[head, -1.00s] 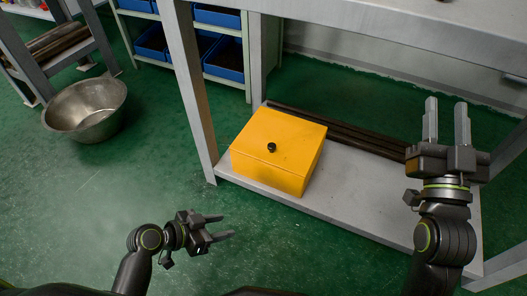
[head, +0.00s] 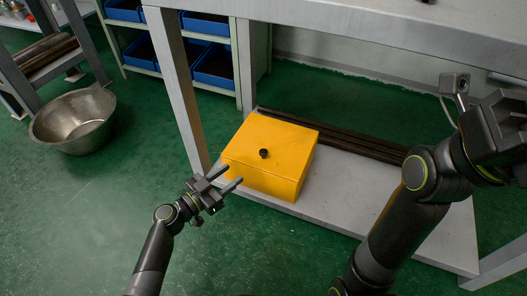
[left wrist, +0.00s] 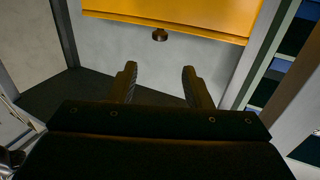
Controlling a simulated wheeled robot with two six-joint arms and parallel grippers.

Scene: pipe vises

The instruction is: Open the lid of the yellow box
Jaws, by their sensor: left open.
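The yellow box (head: 285,150) stands on the low grey shelf under the workbench. Its lid is shut, and a small black knob (head: 264,153) sits on top. My left gripper (head: 235,174) is open and empty, just in front of the box's left front corner, fingers pointing toward it. In the left wrist view the fingers (left wrist: 159,72) are apart with nothing between them. The yellow box (left wrist: 190,15) fills the top there, with the knob (left wrist: 160,35) ahead of the gap. My right arm is at the right edge; its fingers are not visible.
The workbench's grey leg (head: 180,90) rises left of the box. Dark pipes (head: 340,137) lie behind the box on the shelf (head: 330,205). A metal basin (head: 75,120) stands on the green floor at left. Blue bins (head: 213,65) fill a rack behind. Floor around my left arm is clear.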

